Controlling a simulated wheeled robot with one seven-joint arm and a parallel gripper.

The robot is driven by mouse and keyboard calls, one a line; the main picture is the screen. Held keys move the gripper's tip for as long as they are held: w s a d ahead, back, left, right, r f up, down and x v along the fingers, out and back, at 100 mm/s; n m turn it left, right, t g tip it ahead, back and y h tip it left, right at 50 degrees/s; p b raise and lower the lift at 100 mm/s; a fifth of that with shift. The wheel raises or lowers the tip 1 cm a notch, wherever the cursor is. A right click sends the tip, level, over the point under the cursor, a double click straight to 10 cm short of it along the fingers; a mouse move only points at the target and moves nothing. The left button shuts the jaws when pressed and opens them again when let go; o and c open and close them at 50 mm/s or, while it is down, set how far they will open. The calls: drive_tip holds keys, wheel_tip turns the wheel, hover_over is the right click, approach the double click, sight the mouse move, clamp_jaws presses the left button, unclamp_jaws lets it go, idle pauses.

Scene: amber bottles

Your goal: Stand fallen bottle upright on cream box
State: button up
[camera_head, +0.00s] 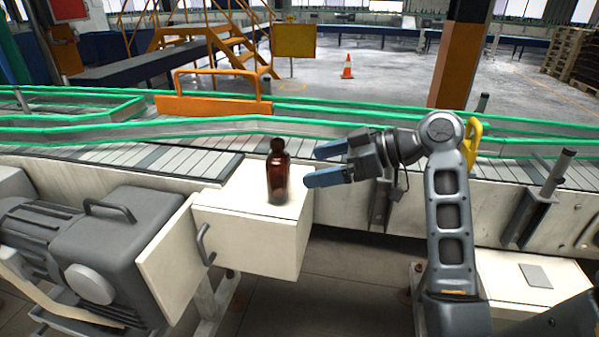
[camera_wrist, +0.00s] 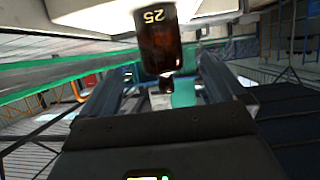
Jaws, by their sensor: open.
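An amber bottle (camera_head: 277,174) with a dark cap stands upright on top of the cream box (camera_head: 249,240) in the head view. My gripper (camera_head: 306,166) is just right of the bottle, open and apart from it, with its blue fingers pointing left. In the wrist view the bottle (camera_wrist: 161,48) appears upside down with the number 25 on its base end, beyond the open fingers (camera_wrist: 165,85). Nothing is between the fingers in the head view.
A conveyor (camera_head: 150,160) with green rails runs behind the box. A grey motor (camera_head: 85,245) stands to the left of the box. Another cream surface (camera_head: 510,285) lies at the lower right. Free space lies above the box and to the right of the bottle.

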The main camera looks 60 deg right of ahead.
drive_tip(key=shift+v, duration=2.35)
